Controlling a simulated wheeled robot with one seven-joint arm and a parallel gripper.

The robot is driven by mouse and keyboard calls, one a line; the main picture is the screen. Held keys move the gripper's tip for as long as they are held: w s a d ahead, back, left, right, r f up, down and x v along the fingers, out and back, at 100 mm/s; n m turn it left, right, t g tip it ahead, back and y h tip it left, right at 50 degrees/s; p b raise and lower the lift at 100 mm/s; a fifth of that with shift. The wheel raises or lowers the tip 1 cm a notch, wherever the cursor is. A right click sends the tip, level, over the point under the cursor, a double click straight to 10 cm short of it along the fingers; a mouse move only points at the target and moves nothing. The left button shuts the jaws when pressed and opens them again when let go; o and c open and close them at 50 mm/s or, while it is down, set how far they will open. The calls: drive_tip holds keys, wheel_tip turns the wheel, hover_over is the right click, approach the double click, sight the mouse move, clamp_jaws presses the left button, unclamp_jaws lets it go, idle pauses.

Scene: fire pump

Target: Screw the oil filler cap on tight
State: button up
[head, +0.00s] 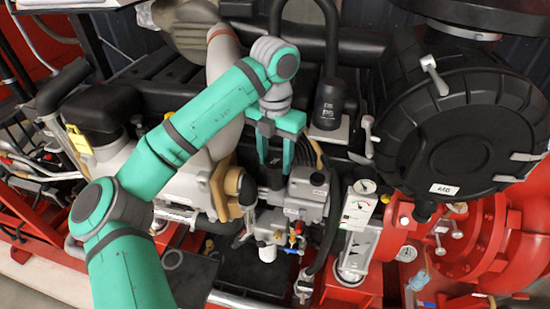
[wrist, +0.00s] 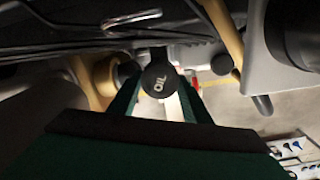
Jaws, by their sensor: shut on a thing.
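The oil filler cap (wrist: 157,78) is a round black cap with white "OIL" lettering, at the middle of the wrist view. My gripper (head: 274,165) points down at the engine, its two green fingers either side of dark parts. In the wrist view, the fingers show on both sides of the cap, shut on it. The seat under the cap is hidden, so I cannot tell how far it is screwed down. In the head view the cap cannot be made out clearly between the fingers.
A grey metal housing (head: 308,192) stands just right of the fingers. A large black round cover (head: 450,125) fills the right side. A gauge panel (head: 358,211) is at lower right. Tan pipes (head: 228,185) run close on the left. Room around the gripper is tight.

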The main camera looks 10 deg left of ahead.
drive_tip(key=shift+s+a, duration=0.1)
drive_tip(key=shift+s, duration=0.05)
drive_tip(key=shift+m, duration=1.8)
drive_tip(key=shift+a, duration=0.15)
drive_tip(key=o, duration=1.5)
drive_tip(key=shift+o, duration=1)
drive_tip(key=shift+d, duration=0.2)
drive_tip(key=shift+a, duration=0.1)
drive_tip(key=shift+r, duration=0.1)
